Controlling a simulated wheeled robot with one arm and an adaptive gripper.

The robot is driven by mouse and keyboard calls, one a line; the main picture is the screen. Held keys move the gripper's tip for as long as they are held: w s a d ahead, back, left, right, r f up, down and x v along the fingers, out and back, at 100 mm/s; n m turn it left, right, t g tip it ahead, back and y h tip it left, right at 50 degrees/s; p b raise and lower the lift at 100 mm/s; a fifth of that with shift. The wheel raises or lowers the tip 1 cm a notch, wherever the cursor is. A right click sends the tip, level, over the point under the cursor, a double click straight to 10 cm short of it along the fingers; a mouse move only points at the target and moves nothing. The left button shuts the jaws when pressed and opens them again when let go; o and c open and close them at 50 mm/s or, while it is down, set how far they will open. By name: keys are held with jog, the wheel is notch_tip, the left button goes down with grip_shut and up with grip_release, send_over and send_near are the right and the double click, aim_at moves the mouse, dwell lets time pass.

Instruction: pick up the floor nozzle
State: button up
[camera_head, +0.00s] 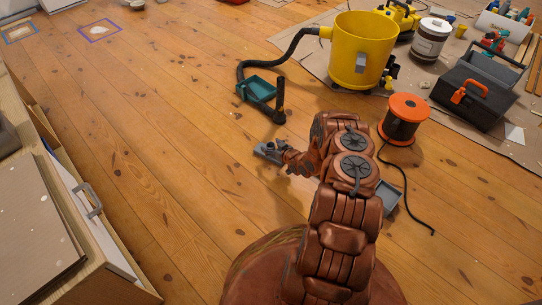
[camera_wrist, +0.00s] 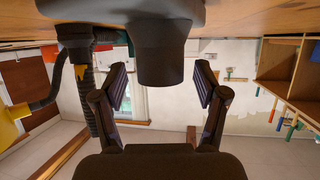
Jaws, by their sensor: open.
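The floor nozzle (camera_head: 268,152) is grey and lies on the wooden floor, just left of the end of my arm in the head view. In the wrist view, which is upside down, the floor nozzle (camera_wrist: 163,55) shows its wide dark body at the top and its round neck pointing towards my palm. My gripper (camera_wrist: 162,82) is open. Its two fingers stand on either side of the neck's end, with a visible gap on both sides. In the head view the fingers are too small to make out.
A yellow vacuum drum (camera_head: 362,52) with a black hose (camera_head: 270,62) stands behind. An orange cable reel (camera_head: 403,117) and a black toolbox (camera_head: 473,98) are at right. A drawer cabinet (camera_head: 85,220) is at left. Floor between is clear.

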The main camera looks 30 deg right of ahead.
jog(key=shift+w+f, duration=0.2)
jog(key=shift+w, duration=0.15)
jog(key=shift+c, duration=0.3)
grip_shut()
